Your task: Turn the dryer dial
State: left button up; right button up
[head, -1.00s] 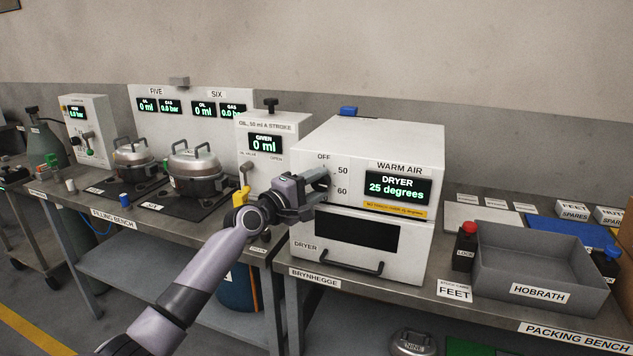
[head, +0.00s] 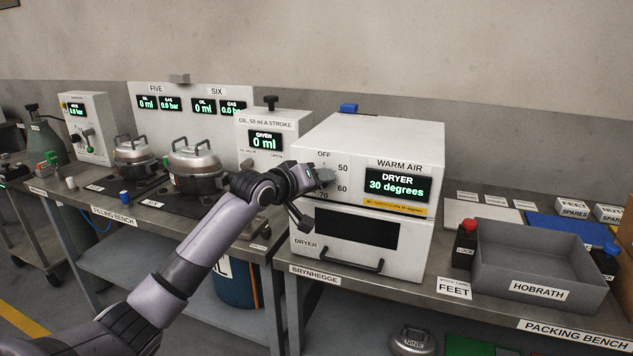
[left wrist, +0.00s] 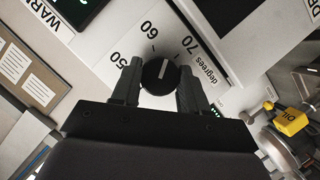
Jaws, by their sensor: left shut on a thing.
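The dryer (head: 362,215) is a white box on the bench, with a display (head: 398,185) reading 30 degrees. Its dark round dial (left wrist: 160,76) shows in the left wrist view, with a white pointer line aimed between the 60 and 70 marks. My left gripper (left wrist: 159,84) has one finger on each side of the dial and is shut on it. In the head view my left gripper (head: 318,180) is at the dryer's front left and covers much of the dial. My right gripper is in neither view.
A black handle (head: 350,265) sticks out below the dryer window. A grey HOBRATH tray (head: 540,291) and a red-topped LOCK bottle (head: 466,245) stand to the right. The oil unit (head: 262,125) and lidded pots (head: 195,168) stand to the left.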

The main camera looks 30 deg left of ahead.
pick_arm(q)
jog(key=m+g+y, duration=0.1)
jog(key=m+y, duration=0.1)
jog(key=m, duration=0.1)
jog(key=shift+d+m, duration=0.1)
jog(key=shift+m, duration=0.3)
jog(key=shift+y, duration=0.4)
jog(key=o, duration=1)
jog(key=shift+o, duration=0.2)
jog(key=b+v, duration=0.1)
jog(key=v, duration=0.6)
